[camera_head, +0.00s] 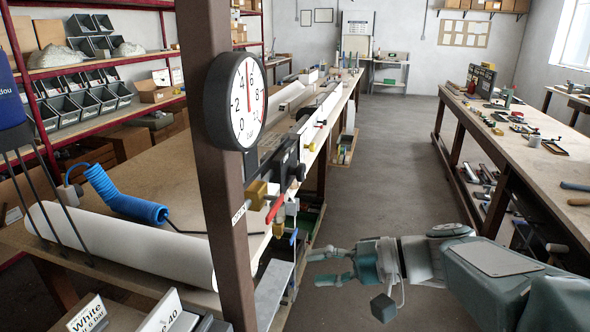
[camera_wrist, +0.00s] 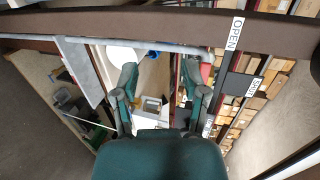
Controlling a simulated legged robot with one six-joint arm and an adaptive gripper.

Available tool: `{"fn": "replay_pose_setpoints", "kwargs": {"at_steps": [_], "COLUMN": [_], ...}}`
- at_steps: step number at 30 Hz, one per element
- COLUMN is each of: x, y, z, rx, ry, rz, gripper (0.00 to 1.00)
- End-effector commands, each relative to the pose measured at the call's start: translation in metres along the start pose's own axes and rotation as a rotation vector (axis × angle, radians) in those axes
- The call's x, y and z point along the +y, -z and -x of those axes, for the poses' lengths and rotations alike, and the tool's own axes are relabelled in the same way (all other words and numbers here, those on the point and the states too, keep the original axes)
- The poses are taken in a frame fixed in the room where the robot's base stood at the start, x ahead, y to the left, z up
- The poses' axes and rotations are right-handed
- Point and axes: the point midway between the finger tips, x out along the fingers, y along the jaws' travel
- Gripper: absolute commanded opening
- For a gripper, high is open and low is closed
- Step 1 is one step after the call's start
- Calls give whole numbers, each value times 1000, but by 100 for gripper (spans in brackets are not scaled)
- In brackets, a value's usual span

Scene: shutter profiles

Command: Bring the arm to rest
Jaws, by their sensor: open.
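My gripper (camera_head: 330,266) reaches in from the right in the head view, fingers pointing left toward the end of the left workbench (camera_head: 150,190). The fingers are apart with nothing between them. In the wrist view my gripper (camera_wrist: 160,90) also shows open, its two green fingers spread. A brown post (camera_head: 212,170) with a round pressure gauge (camera_head: 236,101) stands left of it, and a red valve lever (camera_head: 275,208) sits on the fittings beside the post. The gripper appears apart from these. In the wrist view a brown beam with an OPEN label (camera_wrist: 235,33) crosses beyond the fingertips.
A white roll (camera_head: 120,245) and a blue coiled hose (camera_head: 125,195) lie on the left bench. Shelves with grey bins (camera_head: 90,98) stand behind it. Another workbench (camera_head: 520,130) with tools runs along the right. The aisle floor (camera_head: 385,150) between the benches is clear.

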Motion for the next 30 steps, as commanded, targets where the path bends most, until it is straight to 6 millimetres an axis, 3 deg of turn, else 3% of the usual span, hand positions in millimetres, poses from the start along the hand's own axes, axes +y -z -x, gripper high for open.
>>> {"fn": "replay_pose_setpoints", "kwargs": {"at_steps": [1, 6, 12, 16, 21, 30], "x": [8, 49, 88, 102, 106, 106], "y": [-18, -60, -88, -93, -92, -90], "z": [-5, -3, 25, 50, 73, 81], "rx": [-18, -25, 49, 136, 235, 266], "ry": [-96, -432, -788, -980, -1129, -1172], "rz": [15, 73, 218, 350, 494, 538], "gripper": [57, 57, 57, 57, 57, 57]}}
